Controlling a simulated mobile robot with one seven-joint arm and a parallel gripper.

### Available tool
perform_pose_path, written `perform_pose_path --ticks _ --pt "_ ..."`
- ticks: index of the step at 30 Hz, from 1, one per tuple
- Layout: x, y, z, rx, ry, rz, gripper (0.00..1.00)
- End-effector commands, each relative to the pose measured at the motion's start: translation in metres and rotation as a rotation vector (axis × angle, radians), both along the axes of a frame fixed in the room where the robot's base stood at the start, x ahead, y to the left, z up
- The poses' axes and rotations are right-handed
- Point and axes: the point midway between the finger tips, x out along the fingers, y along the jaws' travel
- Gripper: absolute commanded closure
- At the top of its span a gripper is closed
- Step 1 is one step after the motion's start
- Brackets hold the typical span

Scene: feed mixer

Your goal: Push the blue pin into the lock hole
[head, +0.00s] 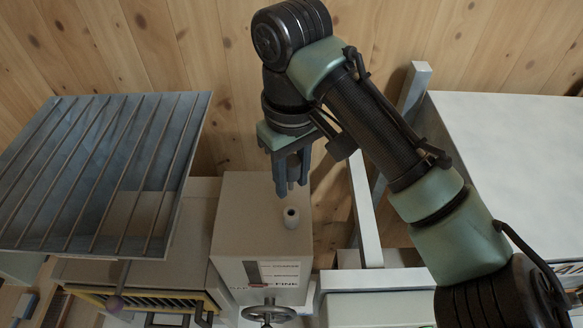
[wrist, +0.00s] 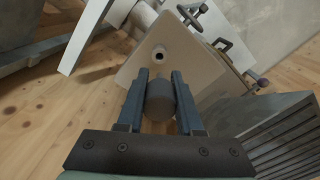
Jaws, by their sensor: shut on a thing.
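My gripper (head: 289,190) points down above the cream box with the scale on its front. It is shut on a dark grey pin (wrist: 160,99), which sits between the two blue-grey fingers in the wrist view; its colour looks greyer than blue. In the head view the fingers mostly hide the pin. The collar's hole (wrist: 158,55) also shows beyond the pin in the wrist view. The pin and the collar appear apart.
The cream box (head: 240,215) has a handwheel (head: 269,314) at its front. White posts and a large pale panel (head: 520,150) are at the right. The box top around the collar is clear.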

Motion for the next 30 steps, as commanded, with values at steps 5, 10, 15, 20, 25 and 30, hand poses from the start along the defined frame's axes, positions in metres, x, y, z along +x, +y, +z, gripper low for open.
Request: perform_pose_path --ticks 5,10,15,20,25,30 --pt "-0.001 0.0 0.0 -0.001 0.001 0.0 1.0" --pt "-0.002 -0.001 -0.007 -0.002 0.003 0.0 1.0" --pt "-0.002 -0.001 -0.02 -0.002 0.002 0.0 1.0" --pt "-0.002 -0.001 -0.036 -0.002 0.002 -0.001 1.0" --pt "-0.002 -0.001 -0.051 -0.001 0.003 0.0 1.0" --pt "-0.001 -0.001 -0.058 -0.003 0.002 0.0 1.0"
